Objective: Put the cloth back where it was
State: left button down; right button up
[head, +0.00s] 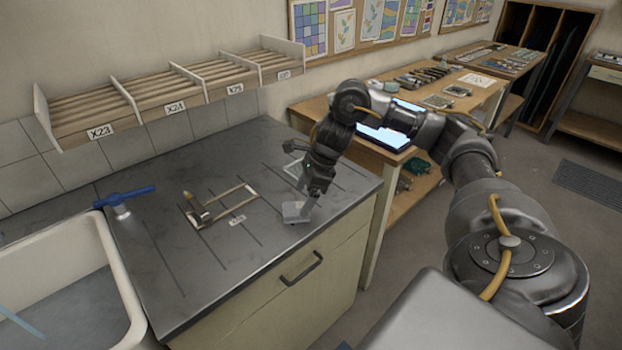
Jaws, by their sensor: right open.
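A small light grey piece, which looks like the folded cloth (296,212), lies near the front edge of the dark grey counter (180,262). My right gripper (310,202) points down over the counter right beside this piece. Its jaws are open. I cannot tell from this angle whether the fingers touch the cloth. My left gripper is not in view.
A pale rectangular frame with a small tool (196,209) and a label sits mid-counter. A sink (85,270) with a blue-handled tap (123,196) is at the left. A labelled wall rack (150,95) hangs above. A wooden bench (375,150) stands beyond the counter.

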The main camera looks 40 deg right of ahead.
jog(key=p+v, duration=0.1)
jog(key=v, duration=0.6)
jog(key=shift+r+p, duration=0.15)
jog(key=shift+p, duration=0.2)
jog(key=shift+s+d, duration=0.1)
